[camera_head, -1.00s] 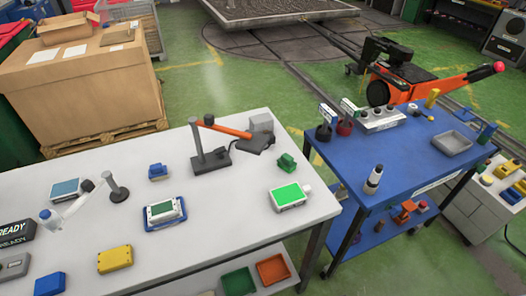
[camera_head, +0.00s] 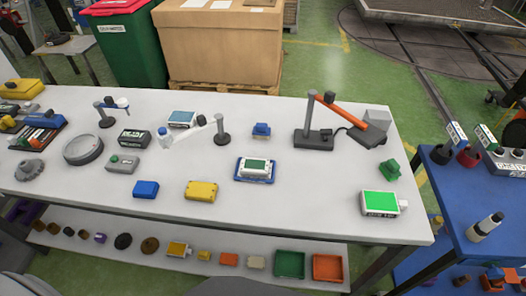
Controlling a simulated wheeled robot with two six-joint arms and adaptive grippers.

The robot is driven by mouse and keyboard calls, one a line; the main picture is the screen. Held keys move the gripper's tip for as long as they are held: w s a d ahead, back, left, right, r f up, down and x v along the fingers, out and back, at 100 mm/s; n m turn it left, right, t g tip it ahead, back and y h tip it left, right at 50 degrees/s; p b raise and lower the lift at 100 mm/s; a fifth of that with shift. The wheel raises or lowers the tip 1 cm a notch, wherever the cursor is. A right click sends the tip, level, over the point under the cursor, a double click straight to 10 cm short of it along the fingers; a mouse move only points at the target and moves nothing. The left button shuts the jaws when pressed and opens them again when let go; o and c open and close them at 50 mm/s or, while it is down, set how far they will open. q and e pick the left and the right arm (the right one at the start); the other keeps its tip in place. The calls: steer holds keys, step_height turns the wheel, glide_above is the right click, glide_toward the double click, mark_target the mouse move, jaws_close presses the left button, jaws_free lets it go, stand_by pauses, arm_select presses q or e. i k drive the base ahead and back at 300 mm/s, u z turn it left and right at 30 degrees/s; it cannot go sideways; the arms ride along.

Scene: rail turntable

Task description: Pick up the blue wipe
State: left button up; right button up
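A flat light-blue piece (camera_head: 182,118) lies towards the back of the white table, behind the small bottle; it looks like the wipe, but I cannot be sure. A small darker blue block (camera_head: 146,189) lies near the front edge, left of a yellow box (camera_head: 201,190). Another small blue item (camera_head: 261,130) stands at the back, right of a grey post. Neither of my grippers shows in this view.
The white table (camera_head: 310,200) also carries a grey round dial (camera_head: 83,149), a black READY sign (camera_head: 134,139), a device on a blue base (camera_head: 255,170), an orange-armed stand (camera_head: 314,139) and a green-screened box (camera_head: 380,203). A blue cart (camera_head: 450,208) stands at right.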

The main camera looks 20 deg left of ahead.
mark_target(146, 190)
steer(key=u, duration=1.65)
